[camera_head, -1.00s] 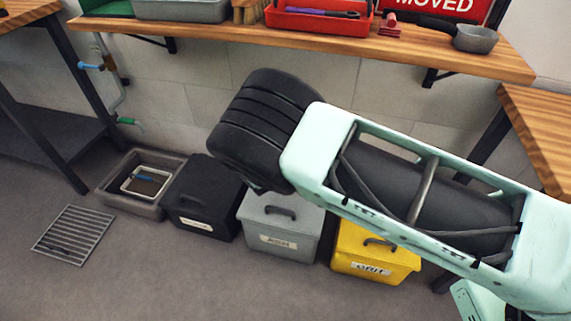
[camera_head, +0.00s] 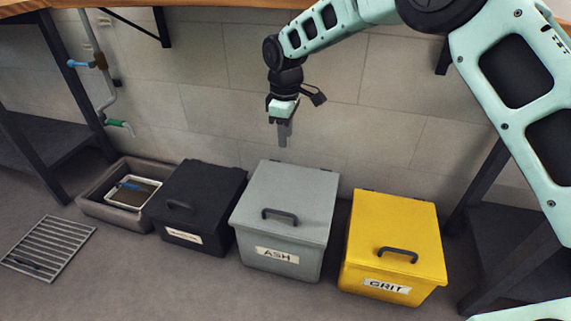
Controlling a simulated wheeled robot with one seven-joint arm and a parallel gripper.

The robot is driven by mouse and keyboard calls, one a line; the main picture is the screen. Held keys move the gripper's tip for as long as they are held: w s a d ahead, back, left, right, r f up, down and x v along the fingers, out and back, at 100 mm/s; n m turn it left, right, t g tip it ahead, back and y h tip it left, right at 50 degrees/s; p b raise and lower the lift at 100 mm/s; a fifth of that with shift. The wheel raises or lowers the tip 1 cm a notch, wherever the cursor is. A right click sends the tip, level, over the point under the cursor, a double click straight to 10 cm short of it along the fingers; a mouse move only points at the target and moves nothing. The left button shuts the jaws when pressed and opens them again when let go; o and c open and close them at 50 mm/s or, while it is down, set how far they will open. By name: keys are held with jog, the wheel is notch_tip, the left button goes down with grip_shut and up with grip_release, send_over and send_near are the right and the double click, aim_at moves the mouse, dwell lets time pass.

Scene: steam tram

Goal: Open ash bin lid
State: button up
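The grey ash bin (camera_head: 280,258) stands on the floor between a black bin and a yellow bin, with a white label reading ASH on its front. Its lid (camera_head: 288,190) is closed flat on top, with a dark handle (camera_head: 280,215) near the front edge. My gripper (camera_head: 283,140) hangs pointing down above and behind the lid, near the wall, apart from the bin. It is small and seen edge-on, so I cannot tell whether its fingers are open or shut. Nothing shows between the fingers.
A black bin (camera_head: 203,195) stands to the left and a yellow grit bin (camera_head: 395,235) to the right, both closed. A stone trough (camera_head: 100,205) and a floor grate (camera_head: 48,247) lie further left. A wooden bench (camera_head: 215,3) runs above. Floor in front is clear.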

notch_tip(320, 180, down, 7)
jog(key=b, duration=0.3)
jog(key=shift+f, duration=0.2)
grip_shut()
dwell(1.1)
grip_release()
jog(key=shift+r, duration=0.1)
